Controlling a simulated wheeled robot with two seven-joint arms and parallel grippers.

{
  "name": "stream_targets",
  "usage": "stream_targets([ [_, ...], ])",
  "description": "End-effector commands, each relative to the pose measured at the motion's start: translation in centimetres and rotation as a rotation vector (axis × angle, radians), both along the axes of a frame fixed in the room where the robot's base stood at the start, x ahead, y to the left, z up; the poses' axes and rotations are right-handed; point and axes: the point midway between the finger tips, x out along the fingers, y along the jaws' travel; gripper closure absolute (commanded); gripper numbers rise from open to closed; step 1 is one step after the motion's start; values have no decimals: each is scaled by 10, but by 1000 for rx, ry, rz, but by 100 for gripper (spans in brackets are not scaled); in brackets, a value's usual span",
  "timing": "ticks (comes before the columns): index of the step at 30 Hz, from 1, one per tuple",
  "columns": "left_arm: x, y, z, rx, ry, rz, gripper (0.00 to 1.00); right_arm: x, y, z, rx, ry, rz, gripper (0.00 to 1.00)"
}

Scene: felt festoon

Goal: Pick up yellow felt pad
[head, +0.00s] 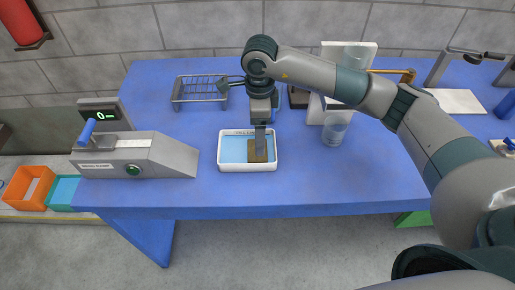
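A white tray (222,163) with a pale blue inside stands near the middle of the table. A small dark yellow-brown square pad (264,155), which looks like the yellow felt pad, is in its right half. My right gripper (260,151) points straight down over this pad, its fingertips at or just above it. The fingers overlap in this view and cover part of the pad, so I cannot tell their gap or whether they touch it. My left gripper is out of view.
A grey machine (140,152) with a blue-handled lever stands at the left of the blue table (270,197). A wire rack (193,91) is behind the tray. A clear cup (334,130) stands right of it, close under my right arm. The table's front strip is clear.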

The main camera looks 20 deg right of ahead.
Motion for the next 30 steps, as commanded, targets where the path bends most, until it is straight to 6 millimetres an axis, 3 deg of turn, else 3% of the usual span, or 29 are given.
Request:
stream_targets([
  [17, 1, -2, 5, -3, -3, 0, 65, 0, 0, -12, 0, 2, 0, 25],
  [30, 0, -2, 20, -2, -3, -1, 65, 0, 0, -61, -1, 1, -1, 25],
])
